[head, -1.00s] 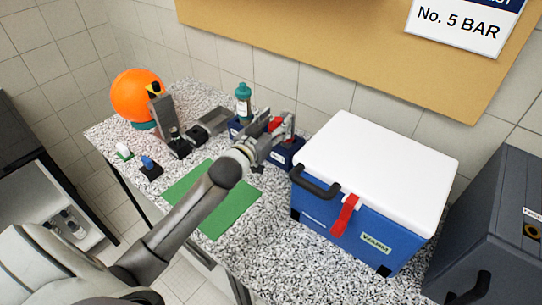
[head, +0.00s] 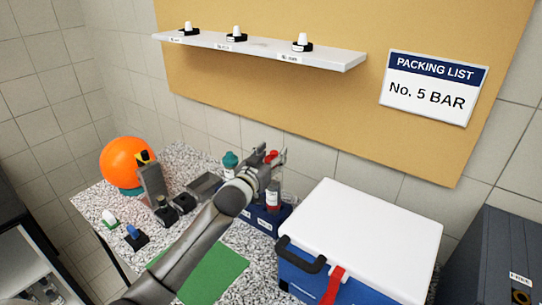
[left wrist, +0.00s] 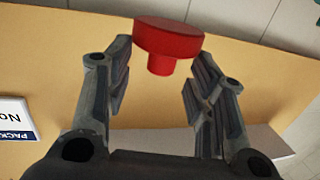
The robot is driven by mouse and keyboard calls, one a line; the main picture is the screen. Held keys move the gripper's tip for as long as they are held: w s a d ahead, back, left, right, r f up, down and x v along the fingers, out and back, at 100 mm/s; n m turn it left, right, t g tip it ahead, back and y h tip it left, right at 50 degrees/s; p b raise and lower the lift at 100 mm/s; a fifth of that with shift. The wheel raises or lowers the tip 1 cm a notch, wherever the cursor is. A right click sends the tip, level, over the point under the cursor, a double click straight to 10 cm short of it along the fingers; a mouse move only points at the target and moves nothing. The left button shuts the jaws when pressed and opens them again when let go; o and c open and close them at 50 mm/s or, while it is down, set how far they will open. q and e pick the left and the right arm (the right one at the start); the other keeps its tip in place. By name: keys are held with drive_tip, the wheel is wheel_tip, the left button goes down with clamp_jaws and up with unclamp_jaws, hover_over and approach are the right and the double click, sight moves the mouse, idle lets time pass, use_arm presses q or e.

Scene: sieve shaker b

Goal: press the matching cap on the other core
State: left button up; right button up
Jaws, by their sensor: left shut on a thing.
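My left gripper (head: 277,157) is shut on a red cap (head: 271,155), above the blue rack (head: 268,220). In the left wrist view the red cap (left wrist: 168,42) has a wide round head and a short stem, between the fingertips of my left gripper (left wrist: 162,72). A grey and red cylinder (head: 273,197) stands upright in the rack below the gripper. A white cap (head: 109,218) on a green base and a blue cap (head: 133,232) on a dark base sit at the table's left. I cannot tell which things are cores. My right gripper is not in view.
A blue cool box (head: 310,280) with a white lid stands to the right. A shelf (head: 265,51) carries white-topped pieces on the wall above. A teal-topped bottle (head: 230,161), an orange ball (head: 127,162) and dark devices stand behind. A green mat (head: 215,270) lies in front.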

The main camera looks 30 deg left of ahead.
use_arm(q)
drive_tip(key=shift+f+b, duration=1.9)
drive_tip(key=shift+f, duration=1.05)
drive_tip(key=shift+r, duration=0.1)
drive_tip(key=shift+p, duration=0.6)
drive_tip(key=shift+f+b, duration=0.85)
drive_tip(key=shift+f, duration=0.4)
drive_tip(key=shift+s+f, duration=0.1)
drive_tip(key=shift+f, duration=0.05)
drive_tip(key=shift+r+p, duration=0.6)
drive_tip(key=shift+p, duration=0.05)
drive_tip(key=shift+r, duration=0.2)
